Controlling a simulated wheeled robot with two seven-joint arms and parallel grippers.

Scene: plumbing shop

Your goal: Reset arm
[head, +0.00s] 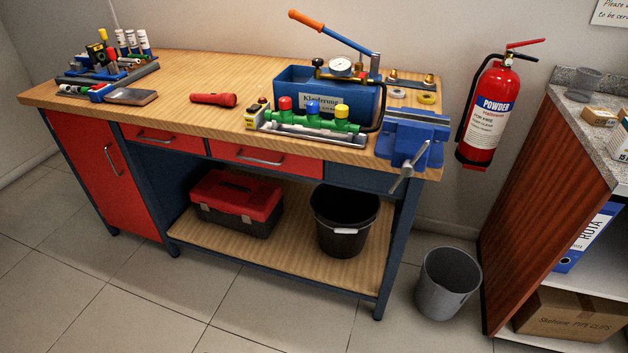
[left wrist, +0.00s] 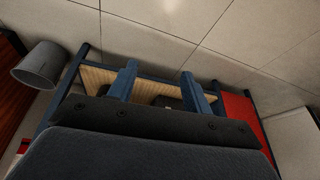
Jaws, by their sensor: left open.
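My left gripper (left wrist: 160,84) shows in the left wrist view. Its two blue fingers stand wide apart with nothing held between them, so it is open and empty. Behind the fingers, the workbench's lower shelf (left wrist: 97,77) and red cabinet (left wrist: 243,117) appear upside down. Neither arm nor gripper shows in the head view. My right gripper is in no view.
The wooden workbench (head: 177,70) bears a blue tank (head: 290,86), a green manifold (head: 312,121), a red flashlight (head: 214,99) and a blue vise (head: 408,140). A grey bin (head: 447,285) stands right of it. A fire extinguisher (head: 487,115) hangs behind. The front floor is clear.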

